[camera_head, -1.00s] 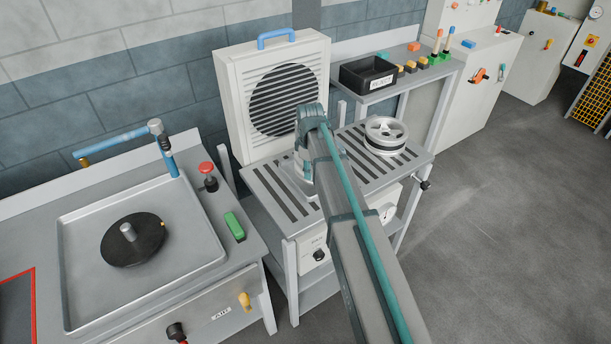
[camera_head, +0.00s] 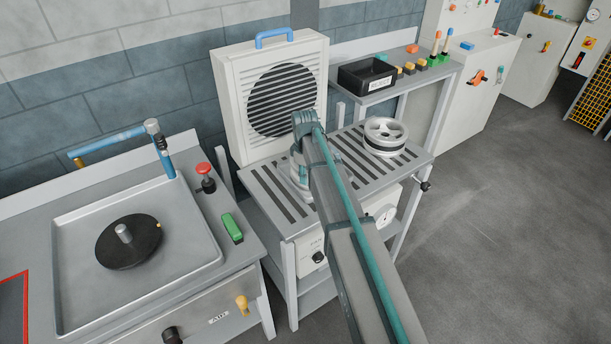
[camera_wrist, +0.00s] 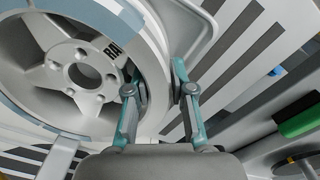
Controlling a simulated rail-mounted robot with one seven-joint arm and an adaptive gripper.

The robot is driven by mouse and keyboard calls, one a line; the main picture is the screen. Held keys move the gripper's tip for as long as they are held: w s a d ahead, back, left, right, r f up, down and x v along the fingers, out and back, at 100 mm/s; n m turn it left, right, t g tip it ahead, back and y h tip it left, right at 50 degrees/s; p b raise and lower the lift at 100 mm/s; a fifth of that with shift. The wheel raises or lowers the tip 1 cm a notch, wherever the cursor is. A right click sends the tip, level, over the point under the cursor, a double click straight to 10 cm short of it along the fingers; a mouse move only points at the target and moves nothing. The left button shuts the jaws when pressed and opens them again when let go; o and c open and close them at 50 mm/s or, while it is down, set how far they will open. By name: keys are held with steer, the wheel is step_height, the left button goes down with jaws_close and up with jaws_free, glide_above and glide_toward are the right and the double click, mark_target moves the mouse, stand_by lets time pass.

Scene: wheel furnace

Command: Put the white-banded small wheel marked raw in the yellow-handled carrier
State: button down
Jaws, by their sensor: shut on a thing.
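In the wrist view, a pale small wheel (camera_wrist: 82,72) with a spoked hub and bolt holes fills the left side. Dark letters starting "RA" show on its face; the rest is cut off. My gripper (camera_wrist: 155,75) is shut on the rim of this wheel, with one teal-and-grey finger on each side of it. In the head view, my arm hides the gripper and most of the wheel; a pale edge shows beside the arm over the slatted table (camera_head: 262,197). I cannot make out the yellow-handled carrier in either view.
Another wheel (camera_head: 385,130), with a dark band, lies at the right of the slatted table. A louvred fan box (camera_head: 232,90) stands behind. A black bin (camera_head: 366,74) sits on the shelf at the back right. A tray (camera_head: 75,235) with a dark disc (camera_head: 128,245) is at the left.

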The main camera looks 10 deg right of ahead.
steer(key=c, duration=1)
jaws_free()
step_height(320, 180, up, 12)
steer(key=b, duration=0.3)
steer(key=shift+s, duration=0.15)
steer(key=shift+a+r, duration=0.1)
